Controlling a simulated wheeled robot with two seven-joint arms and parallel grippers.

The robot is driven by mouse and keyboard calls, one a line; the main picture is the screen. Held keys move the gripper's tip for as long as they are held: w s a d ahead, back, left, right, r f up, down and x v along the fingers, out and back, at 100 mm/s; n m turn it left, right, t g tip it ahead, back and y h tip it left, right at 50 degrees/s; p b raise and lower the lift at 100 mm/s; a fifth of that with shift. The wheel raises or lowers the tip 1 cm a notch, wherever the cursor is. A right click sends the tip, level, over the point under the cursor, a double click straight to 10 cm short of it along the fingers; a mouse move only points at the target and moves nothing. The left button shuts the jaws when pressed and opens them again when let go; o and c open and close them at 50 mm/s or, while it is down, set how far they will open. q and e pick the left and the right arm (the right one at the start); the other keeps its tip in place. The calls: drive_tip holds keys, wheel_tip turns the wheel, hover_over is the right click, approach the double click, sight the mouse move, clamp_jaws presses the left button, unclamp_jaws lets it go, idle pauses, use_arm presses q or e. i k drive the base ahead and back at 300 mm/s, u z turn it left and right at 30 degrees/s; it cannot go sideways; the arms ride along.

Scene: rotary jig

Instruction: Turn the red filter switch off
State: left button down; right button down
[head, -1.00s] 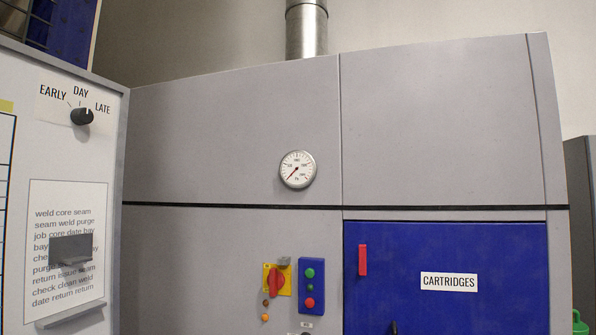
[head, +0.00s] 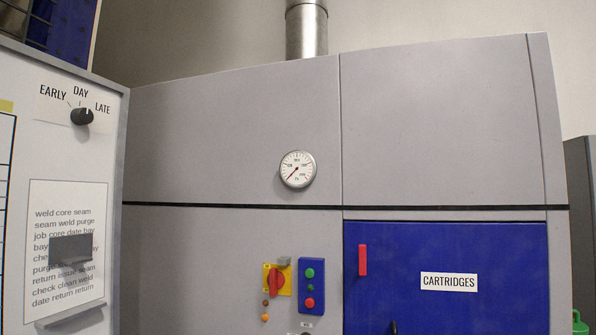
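A red rotary switch (head: 277,283) sits on a yellow plate (head: 268,270) on the grey cabinet front, low in the middle of the head view. Its red handle stands roughly upright. A small grey piece (head: 284,261) is at the plate's upper right edge. Any marking of the switch's position is too small to read. Neither of my grippers is in view.
Right of the switch is a blue box with green (head: 310,273) and red (head: 310,303) buttons. Two small lamps (head: 265,318) are below left. A gauge (head: 297,169) is above. A blue cartridges door (head: 445,255) with a red handle (head: 362,260) is right. A dial board (head: 110,190) stands left.

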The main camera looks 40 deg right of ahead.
sight(276, 279)
drive_tip(key=u, duration=0.2)
drive_tip(key=i, duration=0.45)
drive_tip(key=z, duration=1.9)
